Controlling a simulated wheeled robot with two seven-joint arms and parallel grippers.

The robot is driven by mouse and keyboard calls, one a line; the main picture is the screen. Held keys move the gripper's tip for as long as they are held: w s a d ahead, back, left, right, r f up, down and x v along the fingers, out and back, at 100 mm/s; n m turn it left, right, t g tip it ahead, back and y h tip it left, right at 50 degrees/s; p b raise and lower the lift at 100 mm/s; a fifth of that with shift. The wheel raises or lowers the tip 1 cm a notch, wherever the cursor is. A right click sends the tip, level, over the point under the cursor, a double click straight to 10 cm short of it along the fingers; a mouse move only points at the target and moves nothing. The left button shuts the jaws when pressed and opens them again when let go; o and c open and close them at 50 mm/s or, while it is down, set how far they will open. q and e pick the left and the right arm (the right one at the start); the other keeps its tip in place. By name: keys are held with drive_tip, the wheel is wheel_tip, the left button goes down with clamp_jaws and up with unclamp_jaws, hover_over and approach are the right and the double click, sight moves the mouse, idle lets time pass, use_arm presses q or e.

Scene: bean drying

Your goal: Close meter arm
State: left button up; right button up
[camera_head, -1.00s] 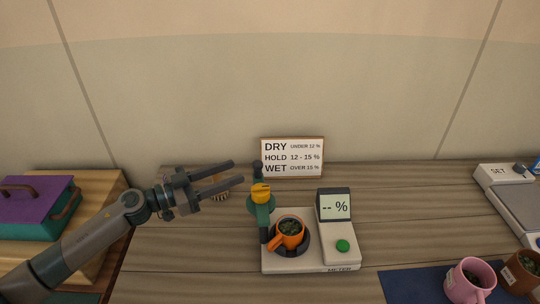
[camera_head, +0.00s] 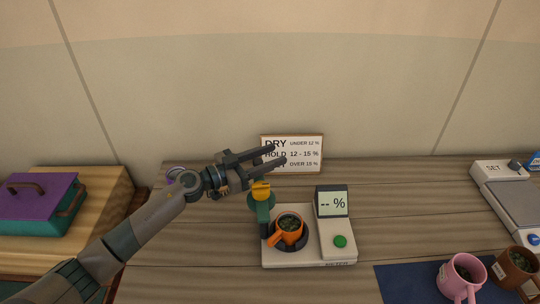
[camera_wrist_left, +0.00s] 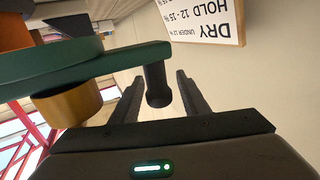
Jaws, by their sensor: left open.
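The meter (camera_head: 340,256) stands on the table, its display (camera_head: 332,203) reading "-- %". My left gripper (camera_head: 277,154) is open at the top of the arm, hiding the arm's dark handle in the head view. In the left wrist view the handle (camera_wrist_left: 157,85) appears between the two open fingers (camera_wrist_left: 160,97); whether they touch it is unclear. My right gripper is out of view.
A sign (camera_head: 308,148) with DRY, HOLD and WET limits stands behind the meter, near my fingertips. A purple-topped box (camera_head: 38,195) is at left. A pink mug (camera_head: 463,279) and a brown mug (camera_head: 518,268) stand at right near a scale (camera_head: 515,205).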

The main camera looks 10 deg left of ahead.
use_arm(q)
clamp_jaws()
drive_tip(key=shift+d, duration=0.1)
